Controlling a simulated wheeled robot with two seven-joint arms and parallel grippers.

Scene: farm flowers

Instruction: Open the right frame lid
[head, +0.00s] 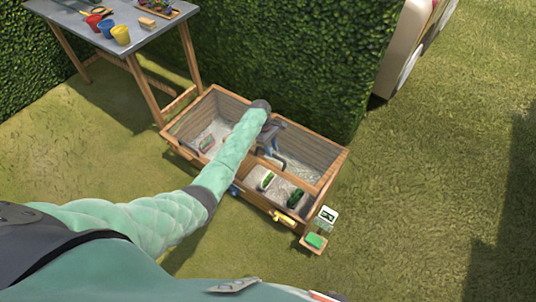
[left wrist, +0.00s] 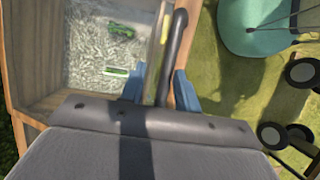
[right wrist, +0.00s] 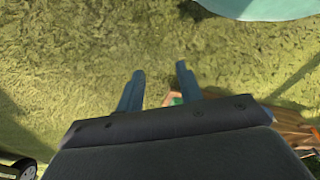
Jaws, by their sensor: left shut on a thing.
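The wooden frame (head: 185,150) stands on the grass by the hedge, with a left and a right section. The right section holds small trays with green plants (head: 267,180); plants also show in the left wrist view (left wrist: 118,32). My left gripper (head: 270,152) is over the middle of the frame, partly hidden by my arm. Its blue fingers (left wrist: 160,85) are shut on a dark bar-like handle (left wrist: 177,35). How far the right lid is raised is unclear. My right gripper (right wrist: 158,80) is open and empty above the grass.
A yellow handle (head: 285,218) and a blue one (head: 234,190) are on the frame's front. A small wooden box with a green item (head: 314,241) sits at its right front corner. A grey table (head: 120,28) with coloured pots stands at left. Grass at right is clear.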

